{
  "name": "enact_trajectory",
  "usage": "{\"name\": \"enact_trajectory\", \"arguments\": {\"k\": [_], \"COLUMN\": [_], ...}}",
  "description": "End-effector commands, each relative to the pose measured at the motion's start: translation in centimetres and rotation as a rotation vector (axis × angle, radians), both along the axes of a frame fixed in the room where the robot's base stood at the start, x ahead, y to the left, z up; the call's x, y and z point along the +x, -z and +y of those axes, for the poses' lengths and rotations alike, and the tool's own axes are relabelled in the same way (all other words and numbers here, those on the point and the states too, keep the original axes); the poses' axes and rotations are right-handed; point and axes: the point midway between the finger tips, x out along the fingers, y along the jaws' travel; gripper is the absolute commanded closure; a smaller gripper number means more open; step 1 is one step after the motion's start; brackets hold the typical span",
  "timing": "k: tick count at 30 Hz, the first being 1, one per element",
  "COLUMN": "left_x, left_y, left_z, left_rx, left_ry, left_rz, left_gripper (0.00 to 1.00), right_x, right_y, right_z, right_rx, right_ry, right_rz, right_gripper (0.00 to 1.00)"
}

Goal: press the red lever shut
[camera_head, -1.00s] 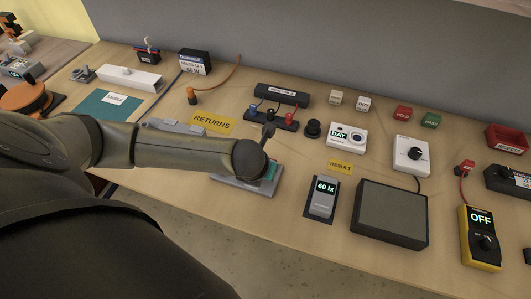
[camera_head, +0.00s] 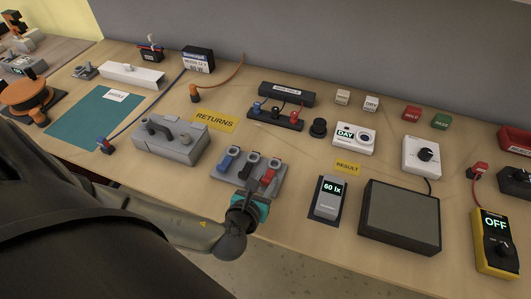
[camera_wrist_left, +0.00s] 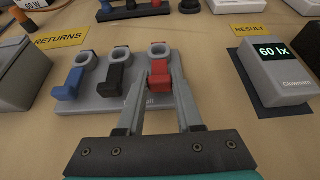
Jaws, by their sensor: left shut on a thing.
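The grey lever block (camera_head: 222,168) lies on the bench right of the grey box, with blue, black and red levers side by side, each next to a grey ring. The red lever (camera_head: 268,178) is the rightmost; it also shows in the left wrist view (camera_wrist_left: 160,82). My left gripper (camera_head: 260,190) comes from the front edge of the bench. In the left wrist view its two fingers (camera_wrist_left: 159,88) are on either side of the red lever, shut on it. I cannot tell the lever's exact angle. My right gripper is in neither view.
The blue (camera_wrist_left: 70,85) and black (camera_wrist_left: 114,76) levers stand close left of the fingers. A light meter (camera_head: 329,196) reading 60 lx is to the right, with a dark panel (camera_head: 400,215) beyond. The grey box (camera_head: 172,140) is at left. The bench's front edge is near.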

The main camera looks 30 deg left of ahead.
Motion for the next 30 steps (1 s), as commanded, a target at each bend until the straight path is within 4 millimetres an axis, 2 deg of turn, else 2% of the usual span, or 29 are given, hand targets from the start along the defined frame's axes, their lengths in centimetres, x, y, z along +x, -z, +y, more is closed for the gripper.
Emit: {"name": "enact_trajectory", "arguments": {"k": [7,24,25,30], "left_x": [-0.07,-0.04,-0.02,-0.05], "left_y": [0.48,0.39,0.39,0.41], "left_z": [-0.01,0.03,0.03,0.03], "left_rx": [0.02,0.028,0.028,0.027], "left_ry": [-0.001,0.0,-0.001,0.0], "left_rz": [-0.076,-0.101,-0.101,-0.1], "left_gripper": [1.0,1.0,0.62,0.43], "right_x": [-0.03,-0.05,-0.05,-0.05], "right_y": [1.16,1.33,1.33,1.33], "right_z": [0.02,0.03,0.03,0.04], "right_rx": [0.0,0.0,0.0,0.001], "right_ry": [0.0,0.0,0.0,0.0], "right_rz": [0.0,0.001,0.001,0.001], "right_gripper": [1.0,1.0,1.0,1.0]}}
